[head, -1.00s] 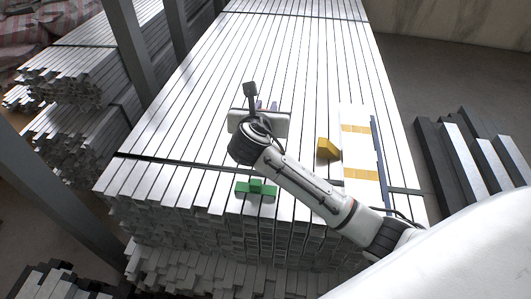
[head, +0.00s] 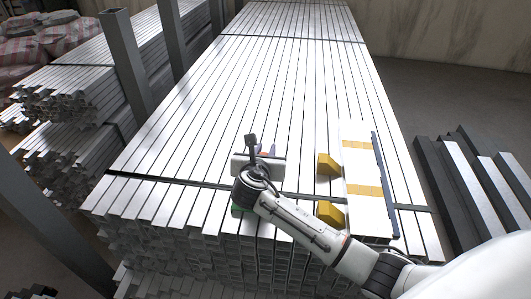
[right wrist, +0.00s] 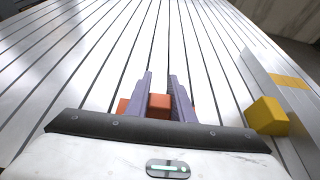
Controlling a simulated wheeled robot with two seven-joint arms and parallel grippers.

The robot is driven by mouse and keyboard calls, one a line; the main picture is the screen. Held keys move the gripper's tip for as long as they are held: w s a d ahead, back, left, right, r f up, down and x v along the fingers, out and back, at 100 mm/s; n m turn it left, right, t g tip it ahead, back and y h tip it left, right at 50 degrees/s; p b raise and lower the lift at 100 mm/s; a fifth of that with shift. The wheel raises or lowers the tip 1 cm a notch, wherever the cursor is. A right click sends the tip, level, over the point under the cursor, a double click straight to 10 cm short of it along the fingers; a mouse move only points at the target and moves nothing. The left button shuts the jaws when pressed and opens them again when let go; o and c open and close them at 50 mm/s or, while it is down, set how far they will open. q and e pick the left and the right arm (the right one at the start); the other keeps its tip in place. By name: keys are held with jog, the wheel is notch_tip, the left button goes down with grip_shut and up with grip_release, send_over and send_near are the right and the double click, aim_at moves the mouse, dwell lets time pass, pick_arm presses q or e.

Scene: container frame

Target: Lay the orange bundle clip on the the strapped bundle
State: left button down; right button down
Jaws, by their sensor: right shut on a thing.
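The orange clip (right wrist: 158,106) is between the purple fingers of my right gripper (right wrist: 161,98) in the right wrist view, with orange parts also showing outside both fingers. My right gripper also shows in the head view (head: 266,150), over the top of the large stack of metal tubes (head: 270,95), beyond its near dark strap (head: 150,179). Whether the clip touches the tubes I cannot tell. A white piece with yellow bands (head: 358,163) lies on the stack to the right. My left gripper is not in view.
Two yellow blocks (head: 327,165) (head: 330,213) sit left of the white banded piece. A green piece (head: 237,210) is mostly hidden behind my right wrist. Dark bars (head: 450,180) lie on the floor at right; grey posts (head: 126,60) stand at left. The stack's far top is clear.

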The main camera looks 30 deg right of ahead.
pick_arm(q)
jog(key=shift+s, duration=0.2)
pick_arm(e)
jog(key=shift+r, duration=0.1)
jog(key=c, duration=1.5)
grip_release()
jog(key=shift+c, duration=0.2)
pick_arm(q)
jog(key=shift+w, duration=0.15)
pick_arm(e)
jog(key=shift+r, duration=0.1)
jog(key=p+v, duration=0.3)
jog(key=v, duration=0.7)
jog(key=shift+s+a+r+p, duration=0.15)
jog(key=shift+s+a+p, duration=0.1)
jog(key=shift+p, duration=0.1)
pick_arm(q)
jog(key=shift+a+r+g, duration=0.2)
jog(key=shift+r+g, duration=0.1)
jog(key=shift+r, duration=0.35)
pick_arm(e)
jog(key=shift+s+a+r, duration=0.15)
jog(key=shift+s+a, duration=0.2)
jog(key=shift+s, duration=0.15)
